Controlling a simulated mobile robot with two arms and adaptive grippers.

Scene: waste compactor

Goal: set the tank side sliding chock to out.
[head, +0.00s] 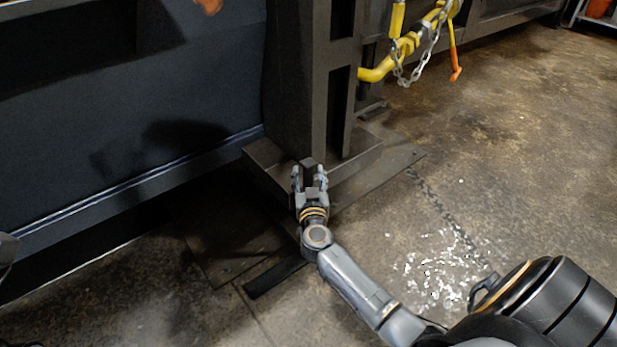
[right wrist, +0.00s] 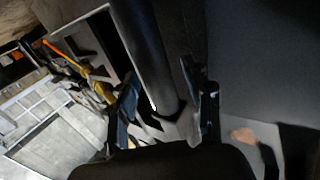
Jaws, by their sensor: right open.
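My right gripper (head: 309,174) is open at the foot of the dark steel post, with its fingers pointing away from me. In the right wrist view the open gripper (right wrist: 165,85) has a thick dark round bar (right wrist: 145,50) between its two fingers. I cannot tell whether the fingers touch the bar. No part is clearly recognisable as the sliding chock, and its in or out position cannot be told. A dark flat bar (head: 275,279) lies on the floor left of my right arm. My left gripper is not in view.
The dark post (head: 298,80) stands on a floor plate (head: 405,158). A dark panel (head: 120,130) with a low rail fills the left. Yellow bars (head: 376,73) with a chain (head: 418,66) and an orange handle (head: 455,72) hang at upper right. The floor on the right is clear.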

